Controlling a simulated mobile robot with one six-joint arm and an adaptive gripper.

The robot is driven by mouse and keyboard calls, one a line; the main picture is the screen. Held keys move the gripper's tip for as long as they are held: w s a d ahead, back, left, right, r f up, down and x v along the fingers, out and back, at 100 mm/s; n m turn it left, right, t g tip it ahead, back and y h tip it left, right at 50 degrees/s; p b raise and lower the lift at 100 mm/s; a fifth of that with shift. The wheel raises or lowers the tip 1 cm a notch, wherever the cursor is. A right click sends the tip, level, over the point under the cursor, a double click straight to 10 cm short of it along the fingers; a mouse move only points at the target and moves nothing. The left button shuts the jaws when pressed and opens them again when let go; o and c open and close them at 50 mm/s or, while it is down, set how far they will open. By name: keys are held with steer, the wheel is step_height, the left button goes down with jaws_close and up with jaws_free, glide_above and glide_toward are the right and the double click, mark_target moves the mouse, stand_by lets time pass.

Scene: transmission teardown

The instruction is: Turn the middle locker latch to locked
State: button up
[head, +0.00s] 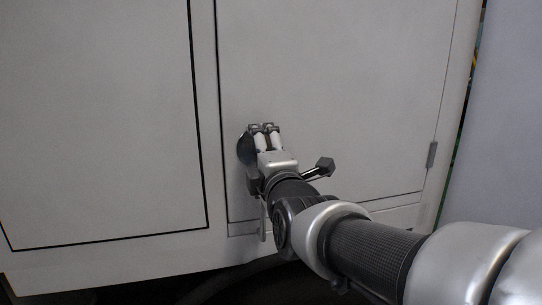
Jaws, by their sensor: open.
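A dark round latch (244,149) sits near the left edge of the pale grey locker door (340,90). Most of the latch is hidden behind my gripper, so I cannot tell which way it is turned. My gripper (263,127) is in front of the door, just right of the visible part of the latch. Its fingers are open and point toward the door. I cannot tell whether they touch the latch.
Another pale grey panel (100,120) with a dark outline lies to the left. A small hinge (432,154) is on the door's right side. A plain grey surface (500,130) stands at the far right. The floor below is dark.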

steer(key=shift+s, duration=0.1)
steer(key=v, duration=1.2)
steer(key=s+d+f+m+g+h, duration=0.2)
steer(key=s+d+f+m+g, duration=0.4)
steer(key=s+f+m, duration=0.4)
steer(key=s+d+f+m+g+h, duration=0.3)
steer(key=s+d+f+m+g, duration=0.3)
steer(key=s+f+m, duration=0.4)
step_height(320, 180, down, 4)
steer(key=shift+s+d+m+g, duration=0.3)
steer(key=shift+s+d+m, duration=0.1)
steer(key=shift+d+m, duration=0.35)
